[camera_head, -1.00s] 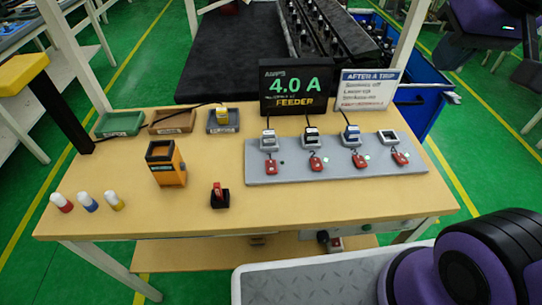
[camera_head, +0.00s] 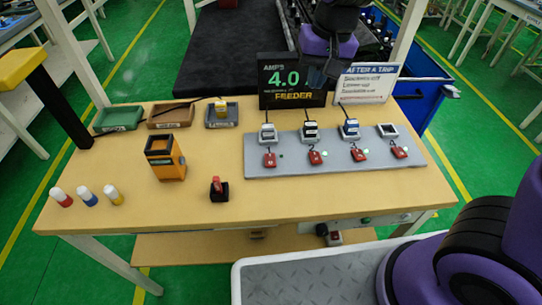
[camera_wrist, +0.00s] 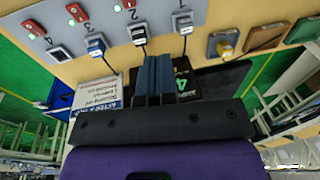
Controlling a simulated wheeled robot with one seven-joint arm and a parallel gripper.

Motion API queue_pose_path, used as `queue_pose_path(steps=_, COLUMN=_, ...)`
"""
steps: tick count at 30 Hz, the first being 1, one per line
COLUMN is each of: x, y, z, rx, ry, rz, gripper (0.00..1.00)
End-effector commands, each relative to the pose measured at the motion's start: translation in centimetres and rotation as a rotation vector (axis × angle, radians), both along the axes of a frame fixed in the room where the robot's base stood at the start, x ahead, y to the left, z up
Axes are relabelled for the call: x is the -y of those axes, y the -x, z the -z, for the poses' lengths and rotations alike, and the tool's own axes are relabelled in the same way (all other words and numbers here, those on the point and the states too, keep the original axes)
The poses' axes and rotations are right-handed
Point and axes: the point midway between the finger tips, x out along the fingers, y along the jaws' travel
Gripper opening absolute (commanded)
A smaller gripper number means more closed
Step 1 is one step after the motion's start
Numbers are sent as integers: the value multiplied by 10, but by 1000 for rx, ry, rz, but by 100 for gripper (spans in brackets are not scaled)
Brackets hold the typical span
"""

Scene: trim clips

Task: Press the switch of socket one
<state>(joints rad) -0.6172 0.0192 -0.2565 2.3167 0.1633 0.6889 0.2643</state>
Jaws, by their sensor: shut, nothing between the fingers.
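The grey socket strip (camera_head: 330,160) lies on the right of the table. Its leftmost socket (camera_head: 268,132) holds a white plug, and its red switch (camera_head: 270,159) sits just in front. The small lamp beside that switch looks dark; the other switches have green lamps lit. In the wrist view the strip (camera_wrist: 100,27) is at the upper left, with the white plug (camera_wrist: 182,20) at the top; the leftmost switch is out of frame there. My gripper (camera_head: 318,76) is shut and empty, in front of the display, above and behind the strip. Its blue fingers (camera_wrist: 152,75) show in the wrist view.
The "4.0" feeder display (camera_head: 290,80) and "After a trip" sign (camera_head: 365,83) stand behind the strip. Trays (camera_head: 171,116), one with a yellow plug (camera_head: 221,106), an orange holder (camera_head: 165,158), a red-and-black item (camera_head: 218,190) and several capped cylinders (camera_head: 87,196) are left.

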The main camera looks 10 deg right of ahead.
Motion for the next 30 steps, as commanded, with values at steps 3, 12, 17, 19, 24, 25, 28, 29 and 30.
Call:
queue_pose_path(steps=3, x=-22, y=-7, z=25, rx=-32, ry=26, rz=-1, gripper=0)
queue_pose_path(steps=12, x=-68, y=-16, z=83, rx=-73, ry=97, rz=6, gripper=0)
queue_pose_path(steps=17, x=-82, y=-17, z=102, rx=-80, ry=123, rz=8, gripper=0)
queue_pose_path(steps=19, x=-85, y=-18, z=107, rx=-81, ry=130, rz=11, gripper=0)
queue_pose_path(steps=24, x=-89, y=-18, z=111, rx=-81, ry=136, rz=11, gripper=0)
queue_pose_path(steps=25, x=-89, y=-18, z=111, rx=-81, ry=136, rz=12, gripper=0)
queue_pose_path(steps=28, x=-88, y=-18, z=111, rx=-81, ry=136, rz=11, gripper=0)
queue_pose_path(steps=29, x=-88, y=-18, z=111, rx=-81, ry=136, rz=11, gripper=0)
queue_pose_path(steps=30, x=-88, y=-18, z=111, rx=-81, ry=136, rz=11, gripper=0)
